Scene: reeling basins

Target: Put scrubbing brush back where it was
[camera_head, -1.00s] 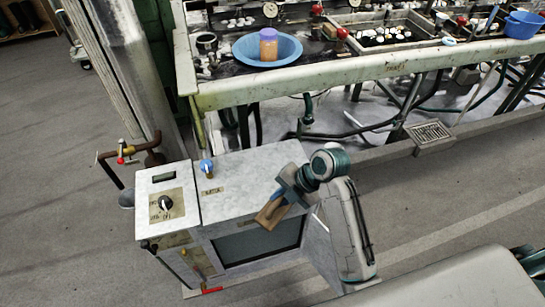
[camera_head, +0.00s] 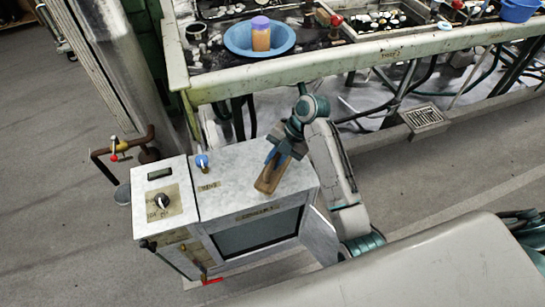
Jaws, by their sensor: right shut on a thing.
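The scrubbing brush (camera_head: 270,178), with a brown wooden body, is in the jaws of my right gripper (camera_head: 281,158). The gripper is shut on it, above the right part of the grey metal cabinet's top (camera_head: 232,187). The brush points down and toward the cabinet's front edge. I cannot tell whether it touches the top. The gripper hides its upper end. My left gripper is not in view.
A blue knob (camera_head: 202,161) stands on the cabinet top, left of the brush. A control box (camera_head: 162,203) adjoins the cabinet's left side.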

